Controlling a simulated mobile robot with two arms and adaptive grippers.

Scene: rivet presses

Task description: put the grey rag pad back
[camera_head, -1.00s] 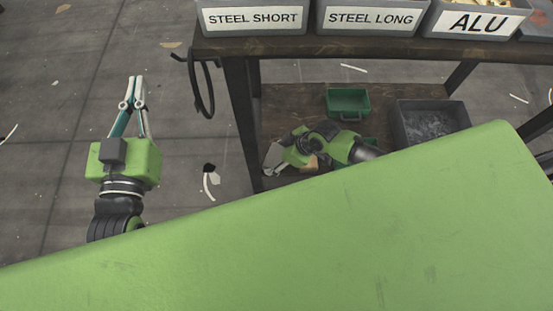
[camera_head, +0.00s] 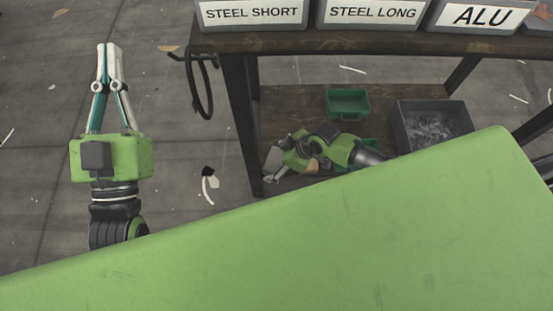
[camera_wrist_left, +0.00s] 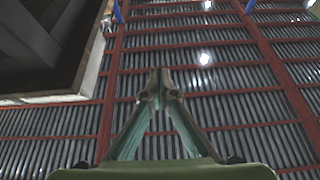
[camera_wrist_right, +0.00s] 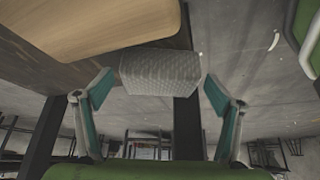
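The grey rag pad (camera_wrist_right: 160,72) is a pale, textured block in the right wrist view. It lies between the fingertips of my right gripper (camera_wrist_right: 157,88), which are spread, with a narrow gap seeming to show on each side. In the head view my right gripper (camera_head: 271,172) is low at the left end of the bench's lower shelf; I cannot clearly make out the pad there. My left gripper (camera_head: 107,47) is over open floor at the left, its fingertips together and nothing visible between them; the left wrist view also shows them meeting.
The bench's lower shelf (camera_head: 290,105) holds a green open box (camera_head: 348,103) and a grey bin (camera_head: 433,128). Labelled bins (camera_head: 254,14) stand on the bench top. A black cable loop (camera_head: 202,95) hangs at its left end. A tan board (camera_wrist_right: 90,25) is close to the pad.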

